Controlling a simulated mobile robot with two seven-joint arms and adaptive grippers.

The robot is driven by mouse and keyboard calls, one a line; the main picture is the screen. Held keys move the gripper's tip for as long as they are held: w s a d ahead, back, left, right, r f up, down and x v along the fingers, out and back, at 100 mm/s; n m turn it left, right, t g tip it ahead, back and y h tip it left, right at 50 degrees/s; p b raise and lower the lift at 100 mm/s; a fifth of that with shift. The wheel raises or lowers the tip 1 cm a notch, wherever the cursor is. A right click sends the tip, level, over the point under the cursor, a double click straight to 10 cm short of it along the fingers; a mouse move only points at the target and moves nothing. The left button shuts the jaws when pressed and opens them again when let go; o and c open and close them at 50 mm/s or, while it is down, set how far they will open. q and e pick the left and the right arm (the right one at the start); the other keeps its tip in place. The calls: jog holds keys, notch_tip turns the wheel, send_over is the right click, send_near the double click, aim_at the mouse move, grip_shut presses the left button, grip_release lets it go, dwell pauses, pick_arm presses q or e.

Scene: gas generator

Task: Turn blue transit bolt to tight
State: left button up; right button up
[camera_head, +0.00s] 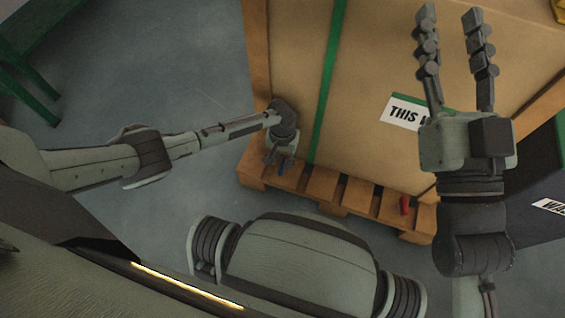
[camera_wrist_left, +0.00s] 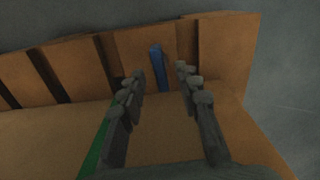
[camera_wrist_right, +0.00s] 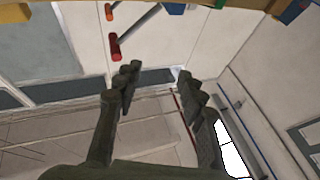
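The blue transit bolt (camera_head: 282,168) is at the left end of the wooden pallet's front side, below the crate. In the left wrist view the blue bolt (camera_wrist_left: 158,67) is a slim bar standing out against the pallet boards, just beyond and between my left fingertips. My left gripper (camera_head: 279,160) reaches down to the pallet beside the bolt; in its wrist view it is open (camera_wrist_left: 160,75), with a gap between the fingers and nothing held. My right gripper (camera_head: 450,18) is raised at the right, open and empty, with its fingers pointing up in the head view.
The tan crate (camera_head: 365,60) with a green strap (camera_head: 326,85) stands on the pallet (camera_head: 340,190). A red bolt (camera_head: 405,205) is at the pallet's right part. A dark bin (camera_head: 535,190) stands at the right. A green frame (camera_head: 40,40) is at upper left. Grey floor (camera_head: 180,60) is clear between.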

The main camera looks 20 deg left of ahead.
pick_arm(q)
jog(key=shift+f, duration=0.85)
pick_arm(e)
jog(key=shift+s+d+r+t, duration=0.1)
jog(key=shift+s+r+t, duration=0.05)
jog(key=shift+r+t, duration=0.3)
jog(key=shift+s+d+r+t, duration=0.1)
jog(key=shift+s+r+t, duration=0.05)
jog(key=shift+r+t, duration=0.25)
pick_arm(q)
grip_shut()
